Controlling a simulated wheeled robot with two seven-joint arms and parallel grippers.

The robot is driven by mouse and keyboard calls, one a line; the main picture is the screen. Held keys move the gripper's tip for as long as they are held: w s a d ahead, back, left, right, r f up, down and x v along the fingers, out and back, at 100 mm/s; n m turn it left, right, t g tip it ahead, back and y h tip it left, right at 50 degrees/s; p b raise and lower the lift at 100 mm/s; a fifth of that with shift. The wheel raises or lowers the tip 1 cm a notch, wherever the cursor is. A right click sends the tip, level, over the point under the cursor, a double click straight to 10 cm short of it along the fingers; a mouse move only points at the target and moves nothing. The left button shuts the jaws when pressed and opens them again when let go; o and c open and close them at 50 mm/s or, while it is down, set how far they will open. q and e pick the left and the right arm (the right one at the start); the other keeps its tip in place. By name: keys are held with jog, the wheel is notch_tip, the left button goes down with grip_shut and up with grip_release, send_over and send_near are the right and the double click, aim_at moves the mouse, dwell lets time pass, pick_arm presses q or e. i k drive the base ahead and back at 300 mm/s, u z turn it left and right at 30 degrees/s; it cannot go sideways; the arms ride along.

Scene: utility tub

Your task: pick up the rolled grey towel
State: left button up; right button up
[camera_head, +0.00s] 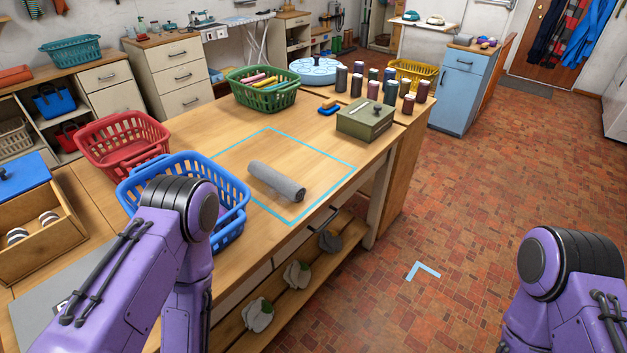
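The rolled grey towel (276,181) lies on the wooden table (222,137), inside a light-blue square outline marked on the tabletop. It lies at a slant, with one end toward the front right. Nothing touches it. My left arm comes in at the lower left, in front of the blue basket, and my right arm shows at the lower right over the floor. Neither gripper is in view.
A blue basket (233,226) stands left of the towel and a red basket (124,143) behind it. The tabletop around the towel is clear.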

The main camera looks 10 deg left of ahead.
aim_at(291, 189)
jog(key=z, duration=1.3)
jog(key=i, duration=1.55)
jog(key=u, duration=1.8)
